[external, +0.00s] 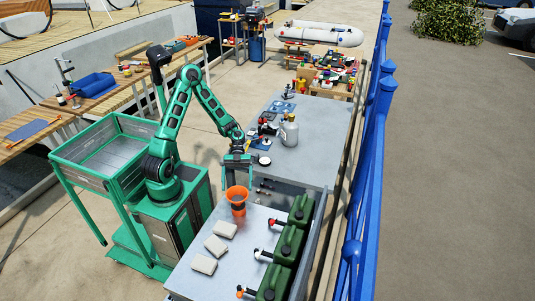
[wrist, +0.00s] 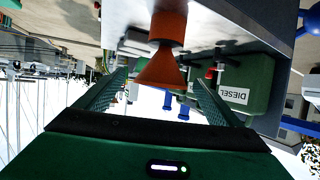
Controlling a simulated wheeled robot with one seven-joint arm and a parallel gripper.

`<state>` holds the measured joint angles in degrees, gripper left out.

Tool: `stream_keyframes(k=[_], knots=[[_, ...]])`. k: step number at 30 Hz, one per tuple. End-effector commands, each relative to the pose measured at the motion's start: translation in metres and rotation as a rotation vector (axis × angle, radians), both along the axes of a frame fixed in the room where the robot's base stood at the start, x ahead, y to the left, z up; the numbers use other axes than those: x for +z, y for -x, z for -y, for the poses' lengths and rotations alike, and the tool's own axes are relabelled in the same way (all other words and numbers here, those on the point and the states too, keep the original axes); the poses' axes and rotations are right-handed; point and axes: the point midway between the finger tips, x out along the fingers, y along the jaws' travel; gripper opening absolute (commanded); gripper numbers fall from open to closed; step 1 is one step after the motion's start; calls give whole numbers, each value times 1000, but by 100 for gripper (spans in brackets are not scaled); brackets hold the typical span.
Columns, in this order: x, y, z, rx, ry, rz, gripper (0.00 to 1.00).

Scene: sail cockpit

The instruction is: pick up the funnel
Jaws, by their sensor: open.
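The orange funnel (external: 237,194) stands wide mouth up near the back left edge of the lower grey table, and its lower part looks darker. In the wrist view, which is upside down, the funnel (wrist: 164,66) shows ahead of my gripper, roughly centred between the fingers. My gripper (external: 238,176) is just above and behind the funnel in the external view. In the wrist view my gripper (wrist: 161,78) has its two green fingers spread wide with nothing held. I cannot tell whether the funnel's rim is between the fingertips.
Several green fuel cans (external: 288,244) stand along the right of the table; one reads DIESEL (wrist: 235,96). Pale blocks (external: 215,244) lie on the left. The back table (external: 310,160) holds a grey canister (external: 289,133). A blue railing (external: 368,190) runs along the right.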

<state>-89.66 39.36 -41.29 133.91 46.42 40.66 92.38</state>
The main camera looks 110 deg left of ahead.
Motion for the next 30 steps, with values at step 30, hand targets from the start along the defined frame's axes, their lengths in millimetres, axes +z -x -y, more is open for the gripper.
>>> stream_keyframes(k=[30], knots=[[-29,-29,59,0,-1,-1,74]])
